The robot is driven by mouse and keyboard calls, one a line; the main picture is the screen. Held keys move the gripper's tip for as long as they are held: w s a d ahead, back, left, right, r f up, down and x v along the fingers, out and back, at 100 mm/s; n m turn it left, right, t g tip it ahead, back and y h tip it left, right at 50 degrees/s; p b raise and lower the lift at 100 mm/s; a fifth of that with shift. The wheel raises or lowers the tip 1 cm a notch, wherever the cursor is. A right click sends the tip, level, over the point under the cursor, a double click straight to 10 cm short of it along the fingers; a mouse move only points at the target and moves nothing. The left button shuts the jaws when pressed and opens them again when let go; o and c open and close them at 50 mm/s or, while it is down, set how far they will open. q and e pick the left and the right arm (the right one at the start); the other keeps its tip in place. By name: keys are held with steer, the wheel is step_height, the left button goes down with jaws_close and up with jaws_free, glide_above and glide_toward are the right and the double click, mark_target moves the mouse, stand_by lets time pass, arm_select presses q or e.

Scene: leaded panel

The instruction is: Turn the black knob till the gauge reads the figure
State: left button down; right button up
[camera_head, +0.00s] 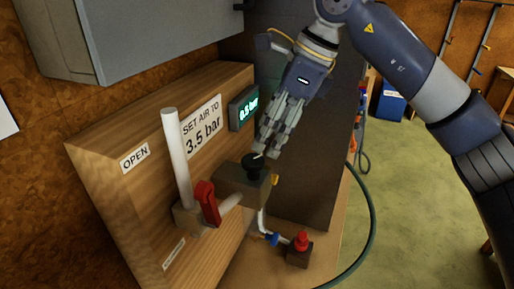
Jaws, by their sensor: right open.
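The black knob (253,161) sits on top of a dark regulator block (241,184) in front of the wooden panel. The gauge (243,108) is a small digital display at the panel's right end and reads 0.5 bar. A white sign (202,125) on the panel says SET AIR TO 3.5 bar. My right gripper (266,147) is open and points down, its fingertips just above and at the right edge of the knob; I cannot tell whether they touch it. My left gripper is not in view.
A red lever (207,203) stands on the pipe left of the regulator, by a white upright pipe (177,158) and an OPEN label (134,158). A red-capped fitting (300,243) sits lower right. A grey cabinet (140,35) overhangs the panel. A green hose (371,215) curves at right.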

mark_target(253, 159)
steer(key=p+x, duration=0.1)
steer(key=x, duration=0.2)
steer(key=shift+a, duration=0.25)
steer(key=p+x, duration=0.1)
steer(key=x, duration=0.1)
steer(key=shift+w+a+f, duration=0.15)
steer(key=shift+a, duration=0.1)
steer(key=shift+a+f, duration=0.1)
steer(key=shift+f, duration=0.35)
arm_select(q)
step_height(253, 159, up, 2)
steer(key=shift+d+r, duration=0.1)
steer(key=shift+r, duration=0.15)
arm_select(e)
steer(key=shift+c, duration=0.6)
steer(key=c, duration=0.9)
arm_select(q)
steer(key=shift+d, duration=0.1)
arm_select(e)
steer(key=shift+c, duration=0.2)
